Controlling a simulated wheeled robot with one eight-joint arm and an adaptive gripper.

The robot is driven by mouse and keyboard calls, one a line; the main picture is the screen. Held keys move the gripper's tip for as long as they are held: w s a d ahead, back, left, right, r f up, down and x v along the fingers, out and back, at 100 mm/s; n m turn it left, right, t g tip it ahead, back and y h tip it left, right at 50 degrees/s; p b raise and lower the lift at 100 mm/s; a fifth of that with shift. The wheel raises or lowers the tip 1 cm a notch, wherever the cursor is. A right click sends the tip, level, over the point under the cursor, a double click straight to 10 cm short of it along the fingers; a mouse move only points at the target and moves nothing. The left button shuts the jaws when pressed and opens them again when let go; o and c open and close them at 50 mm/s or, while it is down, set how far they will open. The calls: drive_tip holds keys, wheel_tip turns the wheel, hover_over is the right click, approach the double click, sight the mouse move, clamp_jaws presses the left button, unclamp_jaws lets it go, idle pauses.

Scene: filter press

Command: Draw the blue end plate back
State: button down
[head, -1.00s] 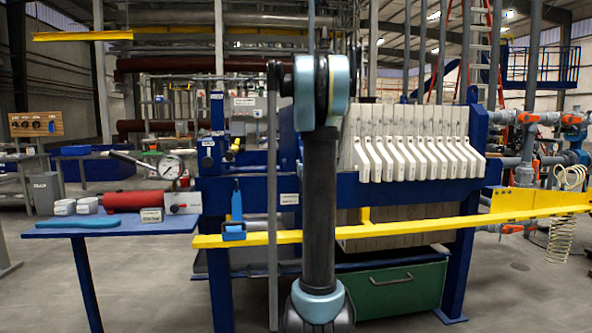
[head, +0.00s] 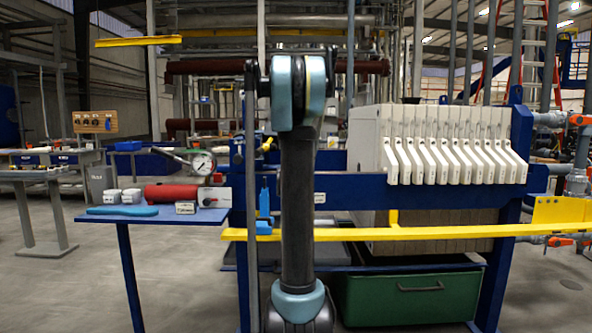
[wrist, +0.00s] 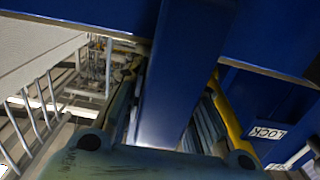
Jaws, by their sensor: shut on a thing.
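In the wrist view my gripper (wrist: 173,92) is closed around a long blue bar (wrist: 180,75). The bar runs up from between the fingers to a broad blue surface. It seems to belong to the blue end plate, but I cannot see where it joins. In the head view my arm covers my gripper and most of the press's left part, so I cannot make out the end plate there. The stack of white filter plates (head: 455,145) hangs on the blue frame (head: 455,196) to the right of my arm, with a gap between.
A yellow bar (head: 400,234) crosses the press front. A green bin (head: 407,297) stands below. On the left, a blue side table (head: 165,216) holds a red cylinder (head: 171,193) and small items. A LOCK label (wrist: 268,132) shows in the wrist view.

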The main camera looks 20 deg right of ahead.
drive_tip(key=shift+w+a, duration=0.3)
drive_tip(key=shift+a, duration=0.4)
drive_tip(key=shift+s+d, duration=0.1)
drive_tip(key=shift+d, duration=0.15)
drive_tip(key=c, duration=1.7)
unclamp_jaws()
drive_tip(key=shift+d, duration=0.1)
drive_tip(key=shift+o, duration=0.5)
drive_tip(key=shift+d, duration=0.2)
drive_tip(key=shift+s, duration=0.1)
drive_tip(key=v, duration=1.1)
drive_tip(key=shift+s, duration=0.35)
drive_tip(key=shift+a, duration=0.15)
